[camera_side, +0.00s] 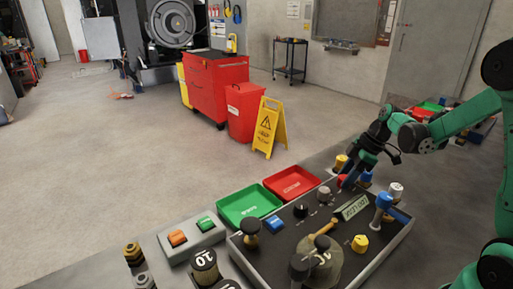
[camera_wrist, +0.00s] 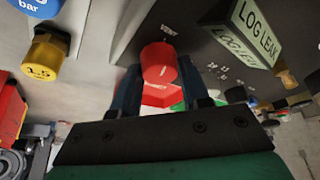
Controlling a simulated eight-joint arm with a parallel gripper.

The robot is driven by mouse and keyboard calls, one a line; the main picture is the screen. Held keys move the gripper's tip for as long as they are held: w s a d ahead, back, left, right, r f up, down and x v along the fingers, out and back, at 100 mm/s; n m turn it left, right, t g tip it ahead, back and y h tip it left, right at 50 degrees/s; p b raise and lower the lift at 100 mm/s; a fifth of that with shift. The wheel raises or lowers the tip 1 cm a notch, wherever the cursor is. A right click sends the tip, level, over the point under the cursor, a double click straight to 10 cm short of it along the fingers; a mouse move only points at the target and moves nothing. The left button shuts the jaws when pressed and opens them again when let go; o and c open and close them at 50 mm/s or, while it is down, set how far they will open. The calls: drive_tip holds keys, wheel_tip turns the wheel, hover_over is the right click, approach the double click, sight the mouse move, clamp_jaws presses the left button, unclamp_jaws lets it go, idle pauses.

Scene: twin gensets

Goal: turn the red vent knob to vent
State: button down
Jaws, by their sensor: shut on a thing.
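The red vent knob (camera_wrist: 158,62) sits between the two dark fingers of my gripper (camera_wrist: 158,80) in the wrist view. My gripper is shut on it, one finger on each side. In the side view, the red knob (camera_side: 342,181) is partly hidden by my gripper (camera_side: 349,180), which reaches down to the back edge of the dark panel (camera_side: 378,245). I cannot tell the knob's exact turn angle.
A LOG LEAK sign (camera_wrist: 255,30) stands close to the knob; it also shows in the side view (camera_side: 352,208). Blue-topped (camera_side: 384,201) and yellow (camera_side: 341,161) parts stand nearby. Green (camera_side: 247,204) and red (camera_side: 291,183) trays lie behind the panel.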

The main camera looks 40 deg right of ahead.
drive_tip(key=shift+c, duration=2.1)
unclamp_jaws()
drive_tip(key=shift+v, duration=2.8)
drive_tip(key=shift+r, duration=0.1)
drive_tip(key=shift+a+r, duration=0.1)
drive_tip(key=shift+a, duration=0.25)
drive_tip(key=s+a+r+m+t+h, duration=0.1)
drive_tip(key=a+m, duration=0.3)
drive_tip(key=a, duration=0.4)
drive_tip(key=s+a+r+m+t+h, duration=0.2)
drive_tip(key=a+m, duration=0.3)
drive_tip(key=a, duration=0.3)
drive_tip(key=shift+s+a+t, duration=0.25)
drive_tip(key=shift+a+t, duration=0.1)
drive_tip(key=shift+t, duration=0.05)
